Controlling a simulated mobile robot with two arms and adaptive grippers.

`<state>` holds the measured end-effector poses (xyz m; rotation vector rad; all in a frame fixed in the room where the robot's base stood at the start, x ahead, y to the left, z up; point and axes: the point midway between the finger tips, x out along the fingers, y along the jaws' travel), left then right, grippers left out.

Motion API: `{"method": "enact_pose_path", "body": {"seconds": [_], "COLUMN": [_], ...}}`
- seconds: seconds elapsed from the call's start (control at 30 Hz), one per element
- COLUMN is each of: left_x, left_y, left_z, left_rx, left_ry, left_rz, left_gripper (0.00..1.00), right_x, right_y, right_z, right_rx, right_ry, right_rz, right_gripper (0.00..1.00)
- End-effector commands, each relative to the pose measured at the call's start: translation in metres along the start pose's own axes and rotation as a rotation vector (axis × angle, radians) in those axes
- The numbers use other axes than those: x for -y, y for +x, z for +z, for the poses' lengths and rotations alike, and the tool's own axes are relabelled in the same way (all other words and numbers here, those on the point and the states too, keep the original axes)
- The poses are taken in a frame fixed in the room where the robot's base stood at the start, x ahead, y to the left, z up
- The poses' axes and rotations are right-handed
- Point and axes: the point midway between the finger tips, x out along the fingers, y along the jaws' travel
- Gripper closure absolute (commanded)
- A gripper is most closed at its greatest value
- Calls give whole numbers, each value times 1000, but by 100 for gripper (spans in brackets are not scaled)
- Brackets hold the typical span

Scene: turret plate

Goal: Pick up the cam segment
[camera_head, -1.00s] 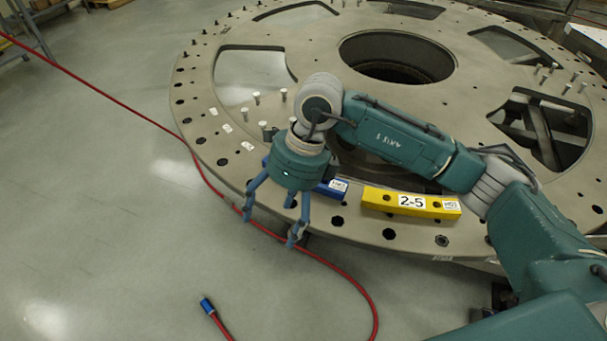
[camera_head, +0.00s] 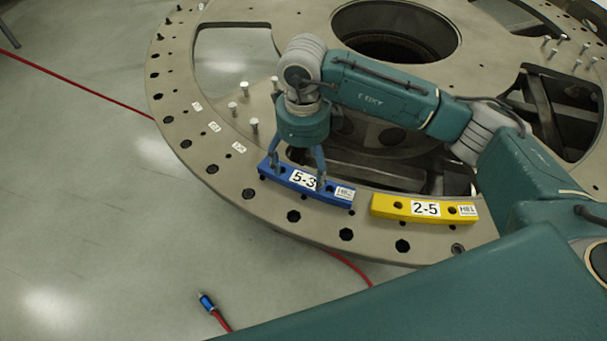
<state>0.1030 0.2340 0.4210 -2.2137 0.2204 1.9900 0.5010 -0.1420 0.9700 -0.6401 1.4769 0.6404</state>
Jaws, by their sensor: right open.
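A blue cam segment marked 5-3 (camera_head: 318,194) lies on the flat rim of the turret plate (camera_head: 225,165). A yellow cam segment marked 2-5 (camera_head: 425,209) lies on the rim just right of it. My right gripper (camera_head: 297,174) points down over the blue segment, its fingers spread apart. One finger is near the segment's left part, the other right of the 5-3 label. I cannot tell whether the fingertips touch it. Nothing is held. My left gripper is not in view.
Several upright pins (camera_head: 254,126) stand on the plate left of my right gripper. The plate has large openings and a round central hole (camera_head: 395,33). A red cable with a blue connector (camera_head: 207,302) lies on the floor. The rim left of the blue segment is clear.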

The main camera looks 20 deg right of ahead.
Motion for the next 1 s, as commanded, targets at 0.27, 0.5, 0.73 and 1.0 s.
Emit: {"method": "enact_pose_path", "body": {"seconds": [0.27,0.5,0.73,1.0], "left_x": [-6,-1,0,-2], "left_y": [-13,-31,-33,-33], "left_z": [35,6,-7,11], "left_rx": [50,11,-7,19], "left_ry": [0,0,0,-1], "left_rz": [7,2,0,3], "left_gripper": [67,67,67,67], "right_x": [2,7,8,8], "right_y": [23,58,71,71], "right_z": [1,5,6,6], "right_rx": [-1,-2,2,2], "right_ry": [1,0,0,-1], "right_rz": [1,3,0,0], "right_gripper": [20,20,20,48]}}
